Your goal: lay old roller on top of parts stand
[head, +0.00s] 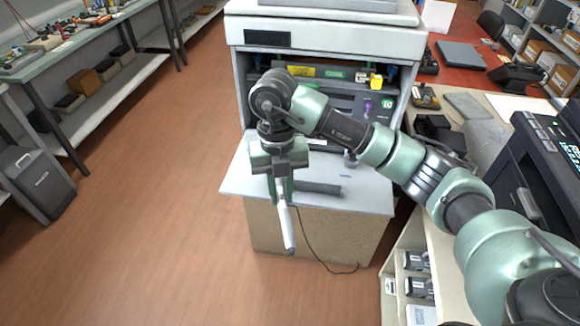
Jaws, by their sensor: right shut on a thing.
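My right gripper (281,190) points down in front of the open printer (325,45). The roller hangs nearly upright, tilted slightly, in front of the light grey surface (365,198) below the printer's opening. My arm and gripper hide part of the opening and of that surface. I cannot tell for sure which thing is the parts stand. My left gripper is not in view.
A dark bar (320,188) lies on the grey surface. A cable (325,262) hangs down the beige cabinet (310,233). A side table (455,115) with dark parts stands at right, above shelves (405,275). A workbench (75,40) is at far left. The wooden floor (140,230) between is clear.

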